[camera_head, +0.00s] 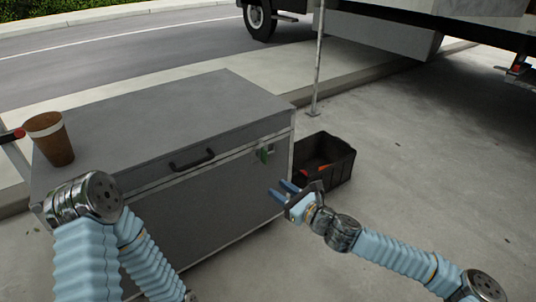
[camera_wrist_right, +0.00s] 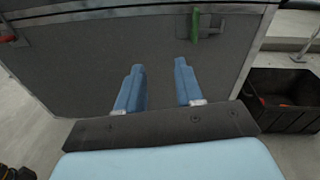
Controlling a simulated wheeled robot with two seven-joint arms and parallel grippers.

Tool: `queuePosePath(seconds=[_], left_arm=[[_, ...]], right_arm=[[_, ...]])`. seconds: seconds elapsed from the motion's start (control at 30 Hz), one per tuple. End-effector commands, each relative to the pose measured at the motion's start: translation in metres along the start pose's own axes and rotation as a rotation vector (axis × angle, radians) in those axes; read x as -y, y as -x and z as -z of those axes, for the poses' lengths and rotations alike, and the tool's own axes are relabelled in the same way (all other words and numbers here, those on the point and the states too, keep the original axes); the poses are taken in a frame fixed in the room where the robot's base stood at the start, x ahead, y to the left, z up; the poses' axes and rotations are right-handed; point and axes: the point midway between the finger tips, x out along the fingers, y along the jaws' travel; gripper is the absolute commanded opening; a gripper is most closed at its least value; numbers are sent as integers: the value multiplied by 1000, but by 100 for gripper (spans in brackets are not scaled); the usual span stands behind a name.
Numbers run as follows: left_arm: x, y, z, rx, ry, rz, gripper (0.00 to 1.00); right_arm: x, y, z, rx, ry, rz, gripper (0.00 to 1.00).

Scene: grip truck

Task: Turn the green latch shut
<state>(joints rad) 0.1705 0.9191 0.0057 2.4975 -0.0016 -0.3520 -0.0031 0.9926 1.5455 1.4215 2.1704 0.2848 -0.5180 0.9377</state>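A green latch (camera_head: 264,155) sits on the front face of a grey case (camera_head: 200,205), near its upper right corner below the lid seam. In the right wrist view the green latch (camera_wrist_right: 195,24) hangs vertically on a small dark plate, ahead of the fingers and slightly to the right. My right gripper (camera_head: 282,190) has two blue fingers held apart with nothing between them. It is in front of the case, below and to the right of the latch, not touching it. My left arm shows at the lower left of the head view, but its fingers do not show.
A brown cup (camera_head: 52,140) stands on the case lid at the left. A black handle (camera_head: 192,161) is on the case front. A black crate (camera_head: 338,160) with orange items stands on the ground right of the case. A thin pole (camera_head: 318,60) and a truck (camera_head: 400,25) are behind.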

Motion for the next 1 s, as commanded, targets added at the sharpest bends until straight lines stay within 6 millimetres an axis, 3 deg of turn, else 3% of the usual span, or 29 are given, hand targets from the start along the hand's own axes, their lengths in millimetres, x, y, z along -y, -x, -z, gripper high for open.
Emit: queuePosePath(seconds=[0.03, 0.17, 0.37, 0.7, 1.0], left_arm=[[2, -4, 0, 0, 0, 0, 36], [2, -4, 0, 0, 1, 1, 36], [3, -6, 0, 1, 1, 0, 36], [4, -10, 0, 2, 1, -1, 36], [4, -11, 0, 2, 0, -1, 36]], right_arm=[[21, 6, -4, 25, -58, 46, 36], [47, 12, -15, 57, -127, 98, 36], [50, -16, -18, 60, -131, 98, 36], [57, -92, -22, 59, -128, 97, 36], [61, -122, -24, 59, -126, 97, 36]])
